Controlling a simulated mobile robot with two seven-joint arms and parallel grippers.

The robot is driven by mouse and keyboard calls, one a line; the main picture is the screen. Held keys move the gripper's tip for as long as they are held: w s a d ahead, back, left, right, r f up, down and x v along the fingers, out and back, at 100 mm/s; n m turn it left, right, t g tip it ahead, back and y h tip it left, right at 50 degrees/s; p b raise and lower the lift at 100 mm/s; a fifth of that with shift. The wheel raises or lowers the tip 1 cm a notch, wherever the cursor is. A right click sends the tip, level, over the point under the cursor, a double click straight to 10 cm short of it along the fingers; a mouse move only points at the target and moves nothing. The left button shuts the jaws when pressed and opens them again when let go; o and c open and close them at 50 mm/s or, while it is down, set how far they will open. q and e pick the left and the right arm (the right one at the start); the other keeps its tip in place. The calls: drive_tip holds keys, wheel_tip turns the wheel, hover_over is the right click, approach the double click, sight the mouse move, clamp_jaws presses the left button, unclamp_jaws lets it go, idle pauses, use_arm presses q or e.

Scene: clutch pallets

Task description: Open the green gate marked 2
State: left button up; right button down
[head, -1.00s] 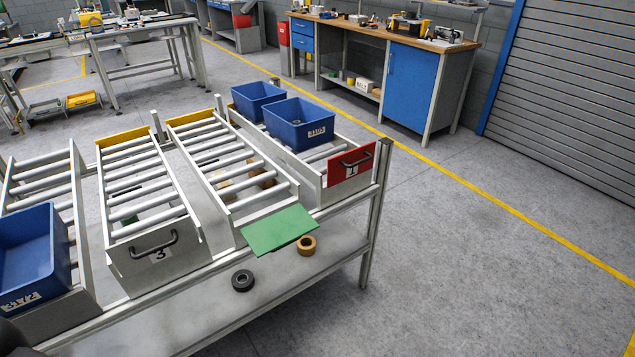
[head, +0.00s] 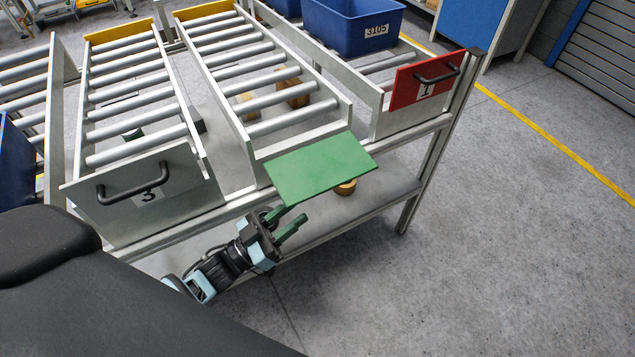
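The green gate (head: 320,168) is at the front end of the second roller lane from the right. It is tipped outward, nearly flat, with its plain green face up; no number or handle shows on that face. My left gripper (head: 284,221) is just below and in front of the gate's near left edge. Its two green fingers are spread with nothing seen between them. I cannot tell whether a fingertip touches the gate. My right gripper is not in view.
A grey gate marked 3 (head: 135,190) stands upright to the left. A red gate marked 1 (head: 425,80) stands upright to the right. A blue bin (head: 350,28) sits in lane 1. A tan roll (head: 346,188) lies on the lower shelf. Floor at right is clear.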

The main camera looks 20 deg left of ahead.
sight(321, 191)
use_arm(q)
drive_tip(key=shift+r+p+x, duration=0.2)
drive_tip(key=shift+p+x, duration=0.3)
drive_tip(key=shift+x, duration=3.6)
drive_tip(key=shift+s, duration=0.1)
drive_tip(key=shift+c, duration=0.3)
clamp_jaws()
